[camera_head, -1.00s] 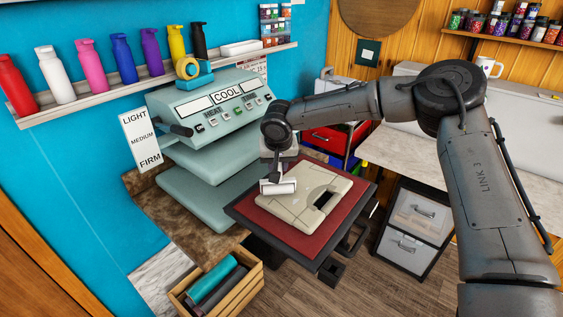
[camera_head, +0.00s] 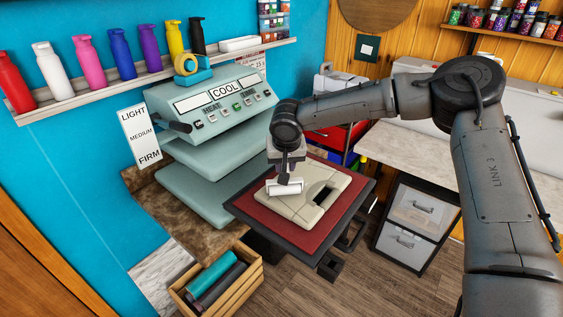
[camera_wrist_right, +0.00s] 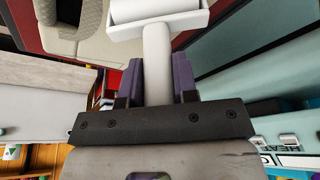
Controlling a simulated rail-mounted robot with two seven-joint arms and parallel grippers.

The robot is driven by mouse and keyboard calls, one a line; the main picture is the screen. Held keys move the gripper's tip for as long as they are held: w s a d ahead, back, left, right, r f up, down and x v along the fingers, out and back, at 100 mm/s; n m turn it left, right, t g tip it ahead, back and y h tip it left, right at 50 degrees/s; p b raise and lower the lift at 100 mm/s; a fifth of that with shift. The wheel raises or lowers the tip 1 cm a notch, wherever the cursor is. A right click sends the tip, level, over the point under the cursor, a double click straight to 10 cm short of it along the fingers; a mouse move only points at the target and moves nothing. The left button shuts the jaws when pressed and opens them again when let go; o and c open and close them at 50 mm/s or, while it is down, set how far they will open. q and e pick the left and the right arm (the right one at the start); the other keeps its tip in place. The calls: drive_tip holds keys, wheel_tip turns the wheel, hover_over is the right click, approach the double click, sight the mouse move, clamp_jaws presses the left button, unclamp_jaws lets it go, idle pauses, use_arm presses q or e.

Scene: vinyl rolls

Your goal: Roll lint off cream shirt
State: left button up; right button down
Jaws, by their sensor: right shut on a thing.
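The folded cream shirt (camera_head: 318,204) lies on a dark red platen (camera_head: 262,217) with a dark rim. A dark opening shows near its right side. My right gripper (camera_head: 288,172) is above the shirt's left part. It is shut on the white handle of a lint roller (camera_wrist_right: 157,60). The white roller head (camera_head: 284,187) is over or on the shirt's left part; I cannot tell whether it touches. In the right wrist view the shirt (camera_wrist_right: 75,22) shows at the top left. I see no lint clearly at this size. My left gripper is not in view.
A teal heat press (camera_head: 210,130) reading COOL stands just left of the platen. A wooden crate (camera_head: 240,285) with vinyl rolls (camera_head: 212,277) sits in front. A shelf (camera_head: 150,82) of coloured bottles runs along the blue wall. Grey drawers (camera_head: 405,243) stand at the right.

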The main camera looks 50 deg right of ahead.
drive_tip(key=shift+d, duration=0.1)
drive_tip(key=d+p, duration=0.4)
drive_tip(key=d, duration=0.9)
drive_tip(key=shift+s+d, duration=0.3)
drive_tip(key=shift+d, duration=0.1)
idle(0.4)
